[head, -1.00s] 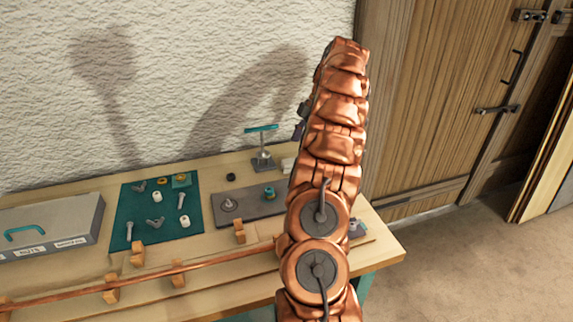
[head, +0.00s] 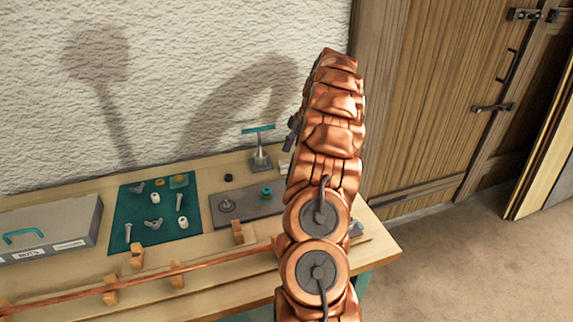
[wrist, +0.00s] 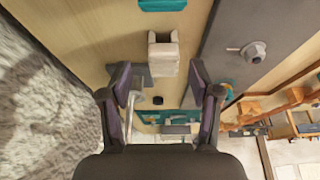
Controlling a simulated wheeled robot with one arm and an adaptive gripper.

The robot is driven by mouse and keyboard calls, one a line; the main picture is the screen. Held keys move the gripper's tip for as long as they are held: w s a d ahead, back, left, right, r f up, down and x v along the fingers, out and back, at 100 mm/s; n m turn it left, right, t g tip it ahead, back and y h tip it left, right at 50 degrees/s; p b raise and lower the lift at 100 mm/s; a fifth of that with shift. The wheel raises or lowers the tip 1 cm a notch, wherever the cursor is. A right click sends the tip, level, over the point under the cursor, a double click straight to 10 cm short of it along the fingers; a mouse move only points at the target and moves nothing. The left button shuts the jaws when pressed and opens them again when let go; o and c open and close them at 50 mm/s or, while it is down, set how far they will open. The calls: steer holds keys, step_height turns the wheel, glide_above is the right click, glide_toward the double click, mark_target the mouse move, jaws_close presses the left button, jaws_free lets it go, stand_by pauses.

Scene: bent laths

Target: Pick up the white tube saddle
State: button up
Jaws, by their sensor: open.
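The white tube saddle (wrist: 163,55) lies on the wooden bench in the wrist view, a pale block with a notch in its upper end. It is ahead of my gripper (wrist: 160,84) and roughly centred between the fingers, beyond their tips. The fingers are spread apart with nothing between them.
A grey stand with a teal handle (head: 260,148) is close by, its base near my left finger in the wrist view. A grey plate (wrist: 238,75) with a bolt lies to the right. A black ring (wrist: 158,100), teal mat (head: 133,205) and grey case (head: 45,228) are farther along.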

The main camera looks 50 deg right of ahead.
mark_target(287, 161)
steer(key=shift+a+f+p, duration=0.4)
steer(key=shift+a+f, duration=0.3)
steer(key=shift+f, duration=0.05)
steer(key=shift+x, duration=1)
steer(key=shift+d, duration=0.1)
steer(key=c, duration=1)
